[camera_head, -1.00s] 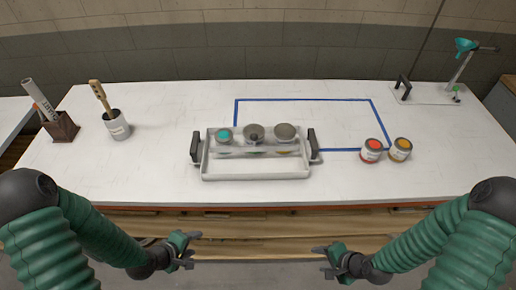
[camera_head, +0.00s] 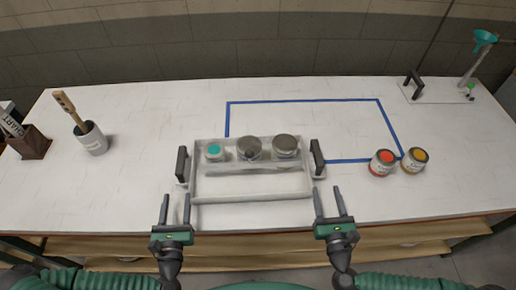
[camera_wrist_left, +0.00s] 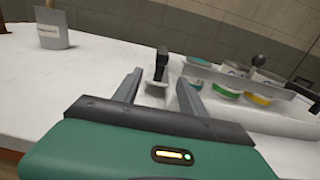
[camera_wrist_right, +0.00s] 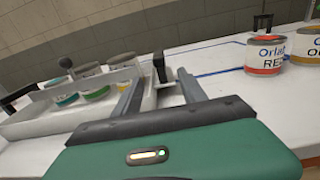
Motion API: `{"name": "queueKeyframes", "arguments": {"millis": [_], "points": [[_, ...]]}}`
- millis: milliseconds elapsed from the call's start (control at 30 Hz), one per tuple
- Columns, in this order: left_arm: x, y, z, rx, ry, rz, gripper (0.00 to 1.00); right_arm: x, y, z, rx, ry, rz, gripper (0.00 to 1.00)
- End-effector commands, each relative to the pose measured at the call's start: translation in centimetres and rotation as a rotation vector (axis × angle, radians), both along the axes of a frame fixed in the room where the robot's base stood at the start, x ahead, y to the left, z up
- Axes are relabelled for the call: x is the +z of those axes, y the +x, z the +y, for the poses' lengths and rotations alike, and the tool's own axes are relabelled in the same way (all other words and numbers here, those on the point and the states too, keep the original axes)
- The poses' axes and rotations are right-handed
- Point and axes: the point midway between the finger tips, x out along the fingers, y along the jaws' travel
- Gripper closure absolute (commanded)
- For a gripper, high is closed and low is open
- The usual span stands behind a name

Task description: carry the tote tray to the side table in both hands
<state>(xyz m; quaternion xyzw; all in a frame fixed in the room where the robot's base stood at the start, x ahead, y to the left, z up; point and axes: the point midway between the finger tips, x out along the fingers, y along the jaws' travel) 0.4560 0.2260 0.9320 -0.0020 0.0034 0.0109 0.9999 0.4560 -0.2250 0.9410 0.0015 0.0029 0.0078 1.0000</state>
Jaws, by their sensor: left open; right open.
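The tote tray (camera_head: 250,197) is light grey with a dark upright handle at each end, the left handle (camera_head: 182,164) and the right handle (camera_head: 317,158). It stands on the white worktable and holds a teal-topped can (camera_head: 214,152) and two grey-topped cans (camera_head: 286,145) in its rear part. My left gripper (camera_head: 175,210) is open and empty, in front of the left handle; in the left wrist view that handle (camera_wrist_left: 161,64) shows between the fingers, farther off. My right gripper (camera_head: 329,204) is open and empty in front of the right handle, which shows beyond its fingers in the right wrist view (camera_wrist_right: 159,68).
A blue tape outline (camera_head: 305,101) marks the table behind the tray. A red can (camera_head: 382,163) and an orange can (camera_head: 414,160) stand to the right. A brush cup (camera_head: 92,139) and a brown box (camera_head: 30,143) stand left. A funnel stand (camera_head: 466,84) is at back right.

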Motion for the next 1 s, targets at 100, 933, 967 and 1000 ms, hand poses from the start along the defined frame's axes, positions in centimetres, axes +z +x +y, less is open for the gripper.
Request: {"name": "queueKeyframes", "arguments": {"millis": [100, 933, 967, 1000], "points": [[0.0, 0.0, 0.0, 0.001, -0.001, 0.000, 0.51, 0.0, 0.0, 0.0, 0.000, 0.000, 0.001, 0.51], [-0.2, 12.0, 0.1, -0.003, 0.005, 0.003, 0.51, -0.3, 12.0, 0.4, 0.005, -0.005, 0.006, 0.51], [-0.3, 12.6, 0.2, -0.003, 0.006, 0.004, 0.51, -0.4, 12.6, 0.4, 0.005, -0.006, 0.005, 0.51], [-0.3, 13.3, 0.2, -0.003, 0.006, 0.003, 0.51, -0.4, 13.3, 0.4, 0.004, -0.005, 0.006, 0.51]]}}
